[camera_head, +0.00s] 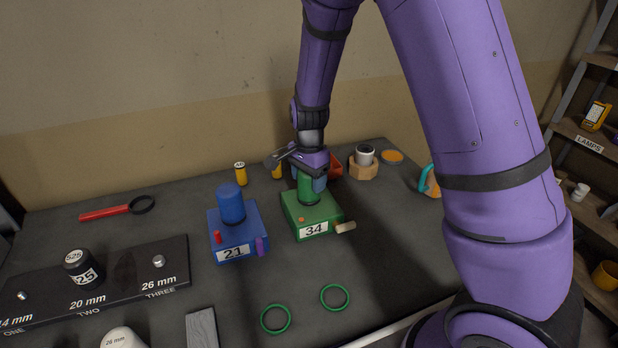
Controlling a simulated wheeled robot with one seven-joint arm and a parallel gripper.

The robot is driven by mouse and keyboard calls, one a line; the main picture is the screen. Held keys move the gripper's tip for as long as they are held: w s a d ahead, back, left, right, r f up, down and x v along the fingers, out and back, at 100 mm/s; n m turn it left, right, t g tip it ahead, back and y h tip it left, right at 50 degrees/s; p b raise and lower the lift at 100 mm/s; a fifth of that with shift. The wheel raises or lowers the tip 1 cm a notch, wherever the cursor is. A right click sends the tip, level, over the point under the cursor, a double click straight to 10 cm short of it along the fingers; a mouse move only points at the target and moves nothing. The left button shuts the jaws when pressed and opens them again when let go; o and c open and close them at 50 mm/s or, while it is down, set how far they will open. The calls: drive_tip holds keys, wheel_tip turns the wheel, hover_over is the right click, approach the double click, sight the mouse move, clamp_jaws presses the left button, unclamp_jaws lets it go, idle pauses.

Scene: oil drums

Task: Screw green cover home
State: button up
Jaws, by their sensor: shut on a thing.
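The green cover (305,187) is an upright green cylinder on top of the green box (323,215) labelled 34, right of the table's middle. My gripper (306,178) comes down from above and is shut on the cover's upper part. The gripper and wrist hide the cover's top. I cannot tell how deep the cover sits in the box.
A blue box (246,243) labelled 21 with a blue cylinder stands left of the green box. Two green rings (275,319) lie in front. A black numbered rack (120,277) is at left. Yellow cylinders (240,174) and a wooden block (363,169) stand behind.

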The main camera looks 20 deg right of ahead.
drive_tip(key=m, duration=0.6)
drive_tip(key=o, duration=1.2)
drive_tip(key=shift+c, duration=0.2)
drive_tip(key=n, duration=0.5)
drive_tip(key=shift+n, duration=0.4)
drive_tip(key=n, duration=1.2)
drive_tip(key=shift+d+n, duration=0.1)
drive_tip(key=shift+n, duration=0.3)
drive_tip(key=n, duration=0.6)
drive_tip(key=shift+n, duration=0.3)
